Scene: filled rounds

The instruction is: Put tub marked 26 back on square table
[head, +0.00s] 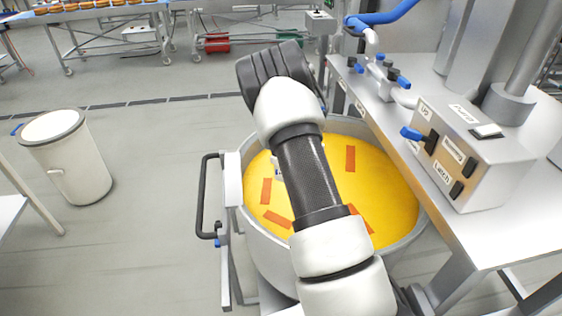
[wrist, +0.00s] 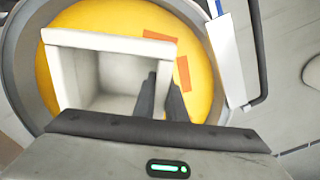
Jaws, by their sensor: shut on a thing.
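A white, square, open-topped tub (wrist: 122,80) is in the wrist view and looks empty. My gripper (wrist: 163,92) is shut on the tub's right wall, one finger inside and one outside. The tub is over a round vat of yellow content. In the head view my arm hides the gripper and nearly all of the tub; a small pale patch beside the arm may be part of it. The number 26 cannot be read. A pale table corner (head: 8,212) shows at the left edge of the head view; I cannot tell whether it is the square table.
The metal vat (head: 272,262) holds yellow content with several orange strips and has a black side handle (head: 203,195). A steel bench with a control box (head: 470,150) stands close on the right. A white bin (head: 65,160) stands left. Grey floor between is clear.

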